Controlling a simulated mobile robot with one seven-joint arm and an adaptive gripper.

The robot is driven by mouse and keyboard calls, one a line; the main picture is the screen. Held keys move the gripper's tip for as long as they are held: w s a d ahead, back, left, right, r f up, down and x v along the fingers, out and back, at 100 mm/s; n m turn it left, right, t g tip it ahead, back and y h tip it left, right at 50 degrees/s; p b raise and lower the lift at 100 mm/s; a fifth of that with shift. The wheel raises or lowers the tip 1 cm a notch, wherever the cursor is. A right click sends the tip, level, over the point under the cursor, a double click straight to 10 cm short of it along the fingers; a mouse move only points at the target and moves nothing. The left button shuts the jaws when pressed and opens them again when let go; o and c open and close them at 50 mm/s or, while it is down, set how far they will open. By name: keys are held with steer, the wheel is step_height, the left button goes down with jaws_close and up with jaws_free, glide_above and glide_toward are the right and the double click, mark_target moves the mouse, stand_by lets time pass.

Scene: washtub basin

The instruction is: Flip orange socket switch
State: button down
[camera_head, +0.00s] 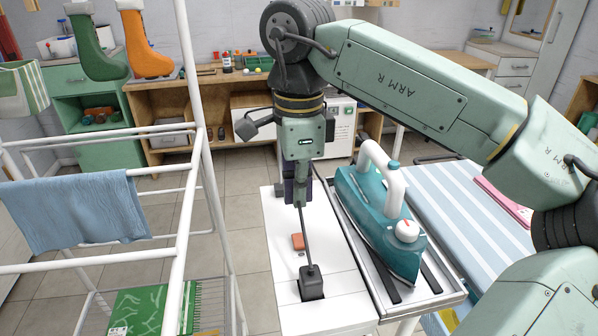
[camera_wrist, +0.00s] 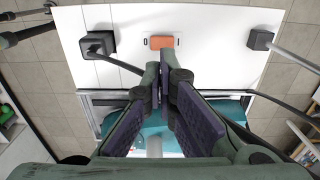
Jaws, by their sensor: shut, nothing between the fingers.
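The orange socket switch (camera_head: 298,241) sits on the white surface at the end of the ironing board, between a black plug and my gripper. It also shows in the wrist view (camera_wrist: 161,42), at the top middle, beyond my fingertips. My gripper (camera_head: 299,190) is shut and empty, pointing down above the white surface. In the head view I cannot tell the exact height of the fingertips.
A black plug (camera_head: 311,283) with a cord stands close to the switch; a second dark block (camera_wrist: 261,39) is on the other side. A teal iron (camera_head: 372,205) rests on a metal tray to the right. A drying rack (camera_head: 192,150) stands left.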

mark_target(297, 234)
step_height(297, 234, down, 8)
steer(key=shift+f+p, duration=0.15)
steer(key=shift+p, duration=0.6)
steer(key=f+t+b, duration=0.1)
steer(key=b, duration=0.2)
steer(key=shift+s+f+b, duration=0.1)
steer(key=shift+f+b, duration=0.1)
steer(key=shift+b, duration=0.1)
steer(key=shift+r+p, duration=0.5)
steer(key=shift+w+a, duration=0.2)
steer(key=shift+w, duration=0.65)
